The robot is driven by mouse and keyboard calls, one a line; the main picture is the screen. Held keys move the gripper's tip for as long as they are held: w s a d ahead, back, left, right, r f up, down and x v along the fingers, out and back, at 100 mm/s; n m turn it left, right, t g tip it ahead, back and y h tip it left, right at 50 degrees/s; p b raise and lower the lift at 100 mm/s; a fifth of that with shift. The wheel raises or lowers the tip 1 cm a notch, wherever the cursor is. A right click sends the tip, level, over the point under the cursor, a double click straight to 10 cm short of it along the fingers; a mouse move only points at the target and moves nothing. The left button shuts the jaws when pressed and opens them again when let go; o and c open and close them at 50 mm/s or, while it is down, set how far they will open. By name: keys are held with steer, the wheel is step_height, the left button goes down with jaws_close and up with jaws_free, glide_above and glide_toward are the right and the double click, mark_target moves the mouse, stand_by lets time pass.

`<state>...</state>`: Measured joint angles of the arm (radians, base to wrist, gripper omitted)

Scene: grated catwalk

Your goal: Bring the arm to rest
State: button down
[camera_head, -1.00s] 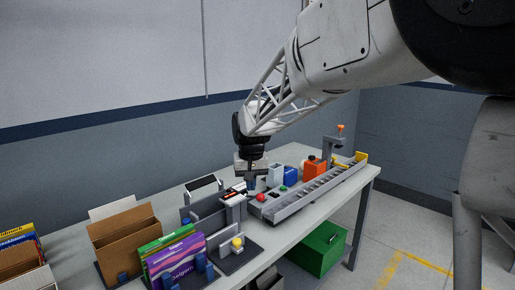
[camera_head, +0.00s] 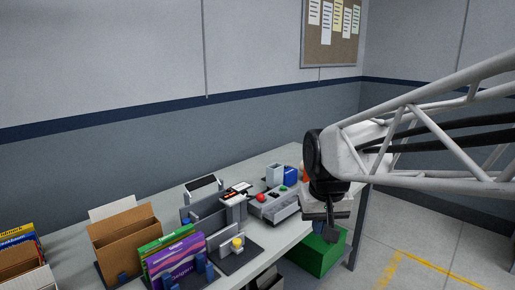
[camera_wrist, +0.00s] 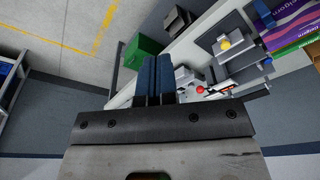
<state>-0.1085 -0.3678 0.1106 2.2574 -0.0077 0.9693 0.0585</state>
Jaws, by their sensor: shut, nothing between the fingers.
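My gripper (camera_head: 331,232) is at the right of the head view, off the front edge of the table (camera_head: 292,236) and in front of the green box. In the wrist view its two blue fingers (camera_wrist: 154,78) lie side by side, shut, with nothing visible between them.
A green box (camera_head: 314,256) is below. Floor at right is clear.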

steer(key=s+d+f, duration=0.2)
steer(key=s, duration=0.6)
steer(key=s+d+f, duration=0.3)
steer(key=s, duration=0.5)
steer(key=shift+m+t, duration=0.3)
steer(key=shift+m, duration=0.1)
steer(key=shift+d, duration=0.1)
steer(key=w+a+r+m+g+y, duration=0.15)
steer(key=w+a, duration=0.25)
steer(key=w, duration=0.6)
steer(key=w+a+r+m, duration=0.15)
steer(key=w+a, duration=0.35)
steer(key=w, duration=0.5)
steer(key=w+a+r+m+g, duration=0.1)
steer(key=w+a+r, duration=0.25)
steer(key=w, duration=0.65)
steer(key=w+a+f+m+g, duration=0.1)
steer(key=w+a+f, duration=0.3)
steer(key=w+a, duration=0.4)
steer(key=w+a+f+m+g+y, duration=0.1)
steer(key=w+a+f, duration=0.3)
steer(key=w+a, duration=0.4)
steer(key=w+a+f+m+g, duration=0.1)
steer(key=w+a+f+m, duration=0.1)
steer(key=w+a+f, duration=0.3)
steer(key=w+a, duration=0.3)
steer(key=shift+w+m, duration=0.25)
steer(key=shift+m, duration=0.15)
steer(key=shift+f+y, duration=0.25)
